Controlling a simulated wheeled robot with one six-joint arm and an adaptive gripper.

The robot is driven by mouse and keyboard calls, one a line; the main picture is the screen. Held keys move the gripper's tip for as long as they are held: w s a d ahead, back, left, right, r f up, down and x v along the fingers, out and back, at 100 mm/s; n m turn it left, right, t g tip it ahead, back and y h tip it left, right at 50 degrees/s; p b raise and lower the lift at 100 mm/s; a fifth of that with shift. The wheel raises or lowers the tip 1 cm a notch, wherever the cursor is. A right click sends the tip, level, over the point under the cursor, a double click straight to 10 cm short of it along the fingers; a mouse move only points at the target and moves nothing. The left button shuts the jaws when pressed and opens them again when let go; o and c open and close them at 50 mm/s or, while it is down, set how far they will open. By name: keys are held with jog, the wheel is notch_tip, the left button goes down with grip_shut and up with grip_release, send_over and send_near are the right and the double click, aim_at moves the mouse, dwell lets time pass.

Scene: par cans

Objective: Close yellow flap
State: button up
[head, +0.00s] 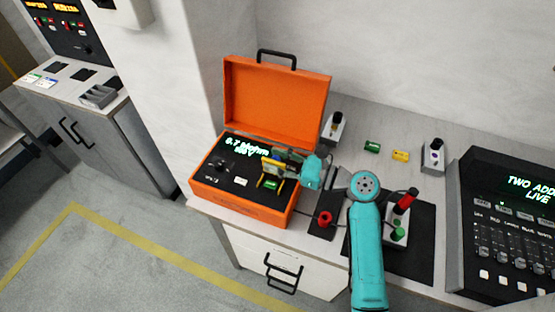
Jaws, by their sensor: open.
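The yellow flap (272,167) stands up from the panel inside the open orange case (240,203). Yellow edges also show lower down, beside a small green piece (270,184). My gripper (268,157) reaches into the case from the right, over the panel. It is open and right behind and beside the flap. The view is too small to tell whether it touches the flap. Part of the panel behind the gripper is hidden.
The case lid (275,98) stands open at the back. A green can (372,147) and a yellow can (400,155) lie on the bench. A box with a red-topped lever (405,201) stands beside my arm, and a console (510,225) is at the right.

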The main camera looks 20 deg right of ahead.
grip_shut()
jog(key=shift+s+n, duration=0.1)
jog(key=shift+n, duration=0.2)
dwell(0.5)
jog(key=shift+s+a+n, duration=0.2)
jog(key=shift+a+n, duration=0.05)
jog(key=shift+n, duration=0.35)
jog(key=shift+s+a+n, duration=0.2)
jog(key=shift+n, duration=0.4)
jog(key=n, duration=0.1)
jog(key=s+a+n, duration=0.1)
jog(key=shift+n, duration=0.4)
jog(key=n, duration=0.3)
jog(key=shift+s+a+f, duration=0.4)
jog(key=shift+s+a+f+n, duration=0.2)
jog(key=shift+n, duration=0.65)
jog(key=shift+s+a+f+n, duration=0.15)
jog(key=shift+f+n, duration=0.05)
jog(key=shift+n, duration=0.65)
